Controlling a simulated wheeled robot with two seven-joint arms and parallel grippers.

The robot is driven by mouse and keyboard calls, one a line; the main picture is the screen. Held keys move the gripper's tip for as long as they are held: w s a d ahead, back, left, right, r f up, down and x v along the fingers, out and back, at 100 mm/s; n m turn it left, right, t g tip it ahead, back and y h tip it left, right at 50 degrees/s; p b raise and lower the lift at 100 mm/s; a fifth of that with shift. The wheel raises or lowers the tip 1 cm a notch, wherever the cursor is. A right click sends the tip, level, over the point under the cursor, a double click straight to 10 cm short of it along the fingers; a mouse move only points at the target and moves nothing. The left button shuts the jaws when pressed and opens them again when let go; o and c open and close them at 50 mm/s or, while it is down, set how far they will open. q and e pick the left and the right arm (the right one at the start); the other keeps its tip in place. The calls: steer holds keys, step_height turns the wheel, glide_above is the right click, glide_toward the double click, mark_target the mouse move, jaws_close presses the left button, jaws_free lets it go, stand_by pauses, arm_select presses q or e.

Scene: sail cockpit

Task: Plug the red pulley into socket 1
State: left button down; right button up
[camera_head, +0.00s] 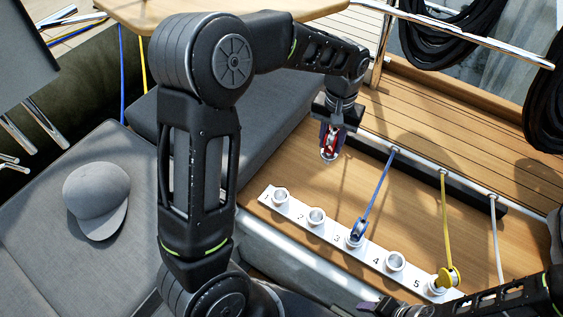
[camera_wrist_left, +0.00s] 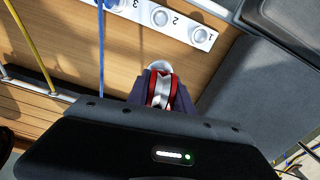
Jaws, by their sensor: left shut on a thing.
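My left gripper (camera_head: 331,139) is shut on the red pulley (camera_head: 329,152). It holds the pulley above the wooden deck, behind and to the right of socket 1 (camera_head: 280,196) and apart from it. Socket 1 is an empty round cup at the left end of a white numbered strip (camera_head: 298,216). In the left wrist view the pulley (camera_wrist_left: 161,88) shows red sides with a pale middle between the fingers, and socket 1 (camera_wrist_left: 198,36) is at the top right. My right gripper (camera_head: 372,304) shows only partly at the bottom edge; its jaw opening is unclear.
Socket 2 (camera_head: 316,216) and socket 4 (camera_head: 395,261) are empty. A blue pulley (camera_head: 357,233) stands at socket 3 and a yellow pulley (camera_head: 447,277) at socket 5, with ropes running up to the rail. A grey cap (camera_head: 96,193) lies on the left cushion.

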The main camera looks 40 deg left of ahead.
arm_select(q)
steer(key=s+a+f+n+b, duration=0.1)
steer(key=s+a+f+n, duration=0.5)
steer(key=s+a, duration=0.3)
steer(key=shift+a+f+n, duration=0.2)
steer(key=shift+n, duration=0.5)
steer(key=shift+f+b, duration=0.1)
steer(key=shift+b, duration=0.2)
step_height(320, 180, down, 6)
steer(key=b, duration=0.4)
steer(key=shift+b, duration=0.4)
steer(key=shift+r, duration=0.2)
steer(key=shift+f+b, duration=1.7)
steer(key=shift+f, duration=0.85)
steer(key=c, duration=1)
jaws_free()
steer(key=shift+c, duration=0.2)
